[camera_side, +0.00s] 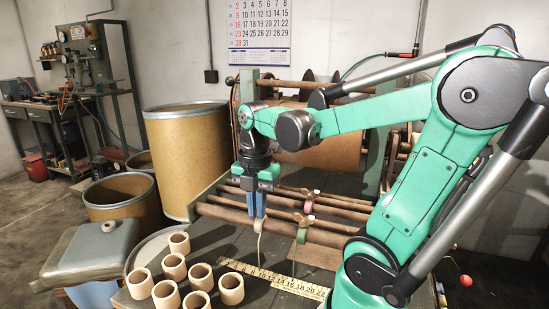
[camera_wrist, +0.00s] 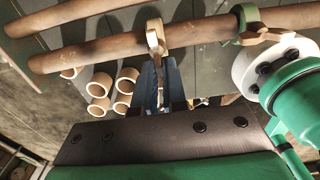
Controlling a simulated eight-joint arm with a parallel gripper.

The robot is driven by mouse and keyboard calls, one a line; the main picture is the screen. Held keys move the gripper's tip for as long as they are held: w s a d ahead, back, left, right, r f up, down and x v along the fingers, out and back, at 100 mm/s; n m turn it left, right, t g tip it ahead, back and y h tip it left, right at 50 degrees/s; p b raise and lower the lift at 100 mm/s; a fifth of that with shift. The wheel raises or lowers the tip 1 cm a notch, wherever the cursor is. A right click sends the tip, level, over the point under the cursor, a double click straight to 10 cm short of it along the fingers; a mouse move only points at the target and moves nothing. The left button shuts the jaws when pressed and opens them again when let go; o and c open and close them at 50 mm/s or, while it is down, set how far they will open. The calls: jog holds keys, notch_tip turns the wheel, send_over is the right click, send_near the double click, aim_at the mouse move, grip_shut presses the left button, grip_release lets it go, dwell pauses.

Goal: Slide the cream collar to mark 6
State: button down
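The cream collar (camera_wrist: 155,38) sits around a brown rod (camera_wrist: 100,50) in the wrist view. In the side view its pale tail (camera_side: 259,236) hangs below the rod toward the yellow number scale (camera_side: 275,281), ending near 8 to 10; I cannot read it exactly. My gripper (camera_side: 260,206) points down at the front rod. Its blue fingers (camera_wrist: 161,68) look closed on the collar's tab, partly hiding it. A green collar (camera_side: 303,230) stands to the right on the rods, with a thin green pointer reaching the scale; it also shows in the wrist view (camera_wrist: 248,24).
Several cream rings (camera_side: 166,294) stand on the bench left of the scale. More rods run behind the front one. Large brown drums (camera_side: 185,155) and a grey-lidded container (camera_side: 92,252) stand to the left. The front rod is clear left of my gripper.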

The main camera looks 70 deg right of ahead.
aim_at(243, 221)
jog(key=shift+d, duration=0.1)
jog(key=shift+w, duration=1.65)
jog(key=c, duration=0.9)
grip_release()
jog(key=shift+o, duration=0.2)
jog(key=shift+r, duration=2.8)
